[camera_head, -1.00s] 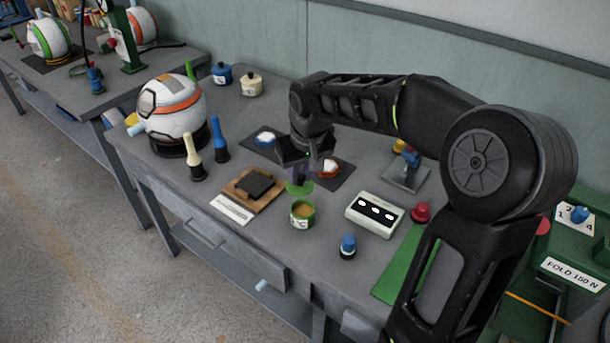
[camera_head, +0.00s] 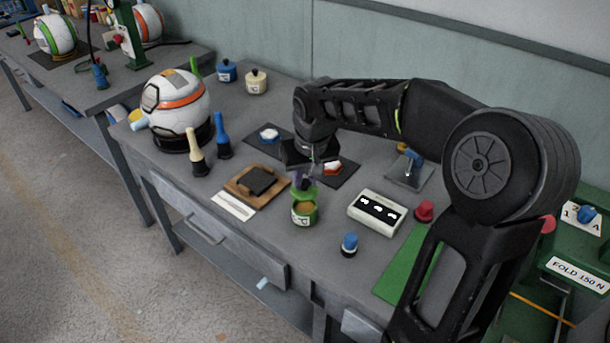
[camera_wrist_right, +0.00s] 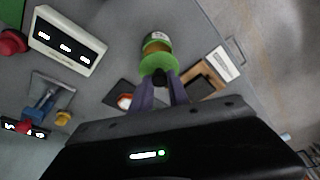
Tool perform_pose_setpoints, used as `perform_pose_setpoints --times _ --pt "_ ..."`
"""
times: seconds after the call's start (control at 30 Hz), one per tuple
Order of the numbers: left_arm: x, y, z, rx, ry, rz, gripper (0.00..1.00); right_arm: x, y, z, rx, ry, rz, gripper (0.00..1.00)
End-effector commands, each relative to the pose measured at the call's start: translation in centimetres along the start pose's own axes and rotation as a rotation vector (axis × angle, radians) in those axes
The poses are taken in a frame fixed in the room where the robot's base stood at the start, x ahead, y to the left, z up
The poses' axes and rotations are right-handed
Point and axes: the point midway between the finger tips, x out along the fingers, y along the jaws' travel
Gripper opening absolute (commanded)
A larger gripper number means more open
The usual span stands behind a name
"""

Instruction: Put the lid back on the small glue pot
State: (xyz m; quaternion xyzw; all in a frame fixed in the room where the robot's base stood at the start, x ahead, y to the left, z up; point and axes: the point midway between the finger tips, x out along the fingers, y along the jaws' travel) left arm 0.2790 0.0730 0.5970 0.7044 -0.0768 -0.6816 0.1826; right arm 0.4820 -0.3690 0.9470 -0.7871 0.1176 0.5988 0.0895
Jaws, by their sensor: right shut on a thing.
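The small green glue pot (camera_head: 304,215) stands open on the table, with tan glue showing in its mouth. It also shows in the wrist view (camera_wrist_right: 156,39), partly behind the lid. My right gripper (camera_head: 302,182) is shut on the green lid (camera_head: 304,193) by its dark knob. In the wrist view the purple fingers (camera_wrist_right: 160,82) close on that knob, and the lid (camera_wrist_right: 158,64) overlaps the pot's near edge. The lid is just behind the pot's mouth in the head view and not seated on it. My left gripper is out of view.
A wooden block with a dark pad (camera_head: 257,182) lies left of the pot. A white box with dark display (camera_head: 376,211) stands right, and a blue-topped bottle (camera_head: 349,245) stands front right. Dark mats (camera_head: 345,178) lie behind. Bare table is in front of the pot.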

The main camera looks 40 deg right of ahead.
Motion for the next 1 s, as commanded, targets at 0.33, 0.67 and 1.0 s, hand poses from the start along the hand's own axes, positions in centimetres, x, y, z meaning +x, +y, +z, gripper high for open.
perform_pose_setpoints --times 0.33,0.67,1.0 --pt "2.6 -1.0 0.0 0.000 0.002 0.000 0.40 3.5 0.0 0.9 -0.001 0.001 0.000 0.00" --pt "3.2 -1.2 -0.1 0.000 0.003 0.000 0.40 4.2 0.0 1.1 -0.001 0.001 0.000 0.00" --pt "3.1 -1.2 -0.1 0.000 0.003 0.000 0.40 4.2 0.0 1.1 -0.001 0.001 0.000 0.00"
